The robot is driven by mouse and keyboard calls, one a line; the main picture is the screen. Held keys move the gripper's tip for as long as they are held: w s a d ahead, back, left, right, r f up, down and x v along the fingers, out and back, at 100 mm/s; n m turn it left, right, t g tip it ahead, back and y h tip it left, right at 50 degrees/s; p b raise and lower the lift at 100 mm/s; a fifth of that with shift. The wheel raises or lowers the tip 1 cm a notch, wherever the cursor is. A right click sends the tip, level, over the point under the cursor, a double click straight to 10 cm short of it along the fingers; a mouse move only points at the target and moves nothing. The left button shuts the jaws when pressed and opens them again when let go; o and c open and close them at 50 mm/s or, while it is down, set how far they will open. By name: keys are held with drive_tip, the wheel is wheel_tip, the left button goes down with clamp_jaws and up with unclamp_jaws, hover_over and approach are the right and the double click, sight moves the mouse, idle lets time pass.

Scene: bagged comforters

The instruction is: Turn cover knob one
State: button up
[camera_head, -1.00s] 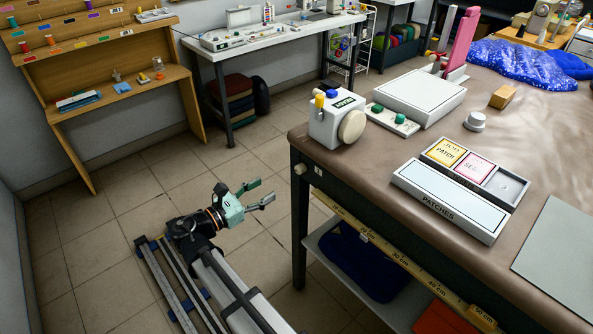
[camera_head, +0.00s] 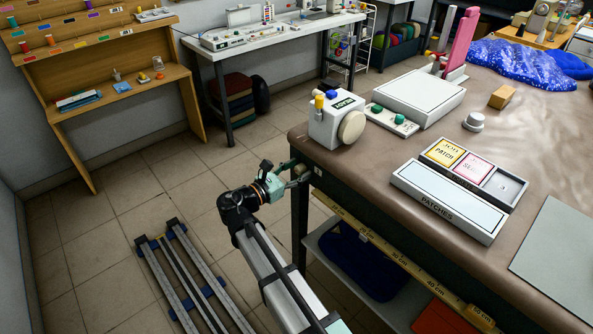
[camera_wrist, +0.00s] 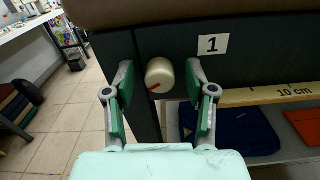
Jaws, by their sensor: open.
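Cover knob one (camera_wrist: 160,75) is a cream round knob with a red mark pointing to its lower left. It sits on the dark front of the table's left corner, beside a white label "1" (camera_wrist: 213,44). My gripper (camera_wrist: 160,95) is open, with one green-padded finger on each side of the knob. Gaps show between the pads and the knob in the wrist view. In the head view my gripper (camera_head: 296,174) is at the table corner under the top's edge, and it hides the knob there.
A yellow ruler strip (camera_wrist: 262,94) runs along the table front to the right of the knob. A shelf below holds folded dark blue cloth (camera_wrist: 232,128). A white machine (camera_head: 334,120) stands on the table above the corner. Open floor lies to the left.

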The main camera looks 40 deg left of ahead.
clamp_jaws()
drive_tip(key=shift+m, duration=0.3)
